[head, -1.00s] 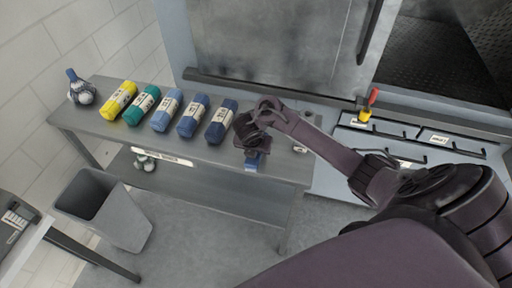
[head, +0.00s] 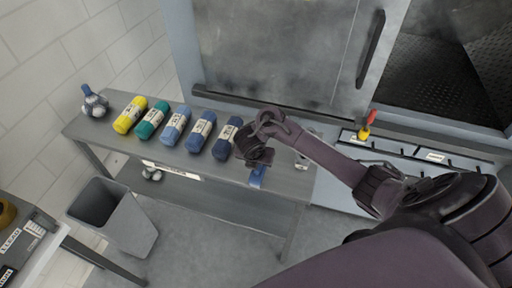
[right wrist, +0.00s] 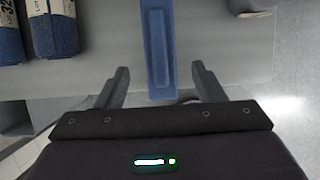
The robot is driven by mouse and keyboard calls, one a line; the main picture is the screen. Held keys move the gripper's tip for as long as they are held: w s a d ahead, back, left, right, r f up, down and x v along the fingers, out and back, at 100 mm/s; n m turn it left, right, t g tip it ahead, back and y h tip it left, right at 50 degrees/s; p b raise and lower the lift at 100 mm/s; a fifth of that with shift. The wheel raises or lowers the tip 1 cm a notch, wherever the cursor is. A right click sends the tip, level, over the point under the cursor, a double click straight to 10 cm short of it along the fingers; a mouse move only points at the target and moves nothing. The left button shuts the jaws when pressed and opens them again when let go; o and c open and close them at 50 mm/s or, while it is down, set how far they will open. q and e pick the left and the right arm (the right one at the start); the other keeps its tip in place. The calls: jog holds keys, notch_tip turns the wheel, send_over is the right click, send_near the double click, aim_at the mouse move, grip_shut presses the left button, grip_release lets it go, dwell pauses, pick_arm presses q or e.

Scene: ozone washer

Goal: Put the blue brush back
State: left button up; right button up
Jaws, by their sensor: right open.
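A blue brush (head: 257,177) lies on the metal bench (head: 215,172) near its front edge, below my right gripper. In the right wrist view the brush's long blue body (right wrist: 158,50) runs between the two fingers, its near end by the bench edge. My right gripper (right wrist: 160,72) is open, with a finger on each side of the brush and a gap to both. In the head view the right gripper (head: 256,160) hides part of the brush. My left gripper is not in view.
A rack with hooks (head: 400,156) and a red-and-yellow tool (head: 366,127) is at the right. A grey bin (head: 125,218) stands in front of the bench.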

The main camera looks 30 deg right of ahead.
jog(key=a+r, duration=0.1)
jog(key=r+b, duration=0.1)
jog(key=shift+s+a+r, duration=0.2)
jog(key=shift+a+r, duration=0.2)
jog(key=shift+s+d+r, duration=0.1)
jog(key=shift+s+r, duration=0.1)
jog(key=shift+r, duration=0.25)
jog(key=shift+s+d+r, duration=0.1)
jog(key=shift+s+r, duration=0.1)
jog(key=shift+r, duration=0.2)
jog(key=shift+f, duration=0.1)
